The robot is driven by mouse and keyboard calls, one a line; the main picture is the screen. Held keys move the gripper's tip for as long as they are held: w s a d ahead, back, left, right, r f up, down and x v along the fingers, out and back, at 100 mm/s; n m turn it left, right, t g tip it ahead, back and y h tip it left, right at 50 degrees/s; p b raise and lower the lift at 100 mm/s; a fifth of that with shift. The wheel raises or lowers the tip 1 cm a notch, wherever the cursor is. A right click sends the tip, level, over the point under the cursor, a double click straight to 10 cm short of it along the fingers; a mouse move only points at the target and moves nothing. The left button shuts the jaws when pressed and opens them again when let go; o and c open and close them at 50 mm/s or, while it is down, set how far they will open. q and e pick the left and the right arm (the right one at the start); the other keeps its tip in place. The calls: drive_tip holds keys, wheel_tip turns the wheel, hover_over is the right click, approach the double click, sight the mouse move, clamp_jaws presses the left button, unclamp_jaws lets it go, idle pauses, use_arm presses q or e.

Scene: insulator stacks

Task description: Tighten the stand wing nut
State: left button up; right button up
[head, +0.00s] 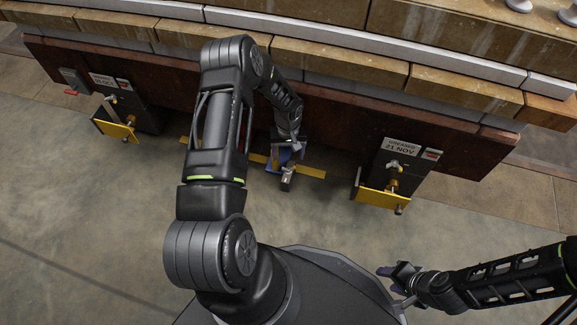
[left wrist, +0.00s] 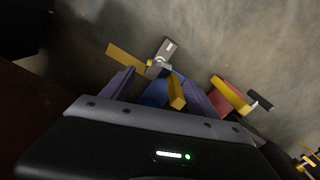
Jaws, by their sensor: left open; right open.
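My left gripper (head: 287,152) is open and low in front of the dark red beam, at the middle stand with the yellow crossbar (head: 312,172). In the left wrist view, its purple fingers (left wrist: 157,90) stand on either side of a blue part (left wrist: 153,93) and a yellow piece. A grey metal part (left wrist: 163,55) sticks out just beyond the fingertips; whether it is the wing nut I cannot tell. It also shows in the head view (head: 287,178). Contact with the fingers is unclear. My right gripper (head: 390,281) is open, empty and far from the stand, at lower right.
Dark boxes with brass screws and yellow plates (head: 382,198) hang on the beam at right and at left (head: 115,130). The dark red beam (head: 330,118) and stone blocks (head: 345,65) run across the back. The concrete floor in front is clear.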

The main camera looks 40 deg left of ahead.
sight(289, 167)
use_arm(q)
wheel_tip(289, 167, down, 8)
drive_tip(key=b, duration=0.3)
drive_tip(key=shift+r, duration=0.1)
drive_tip(key=shift+c, duration=0.2)
drive_tip(key=c, duration=1.3)
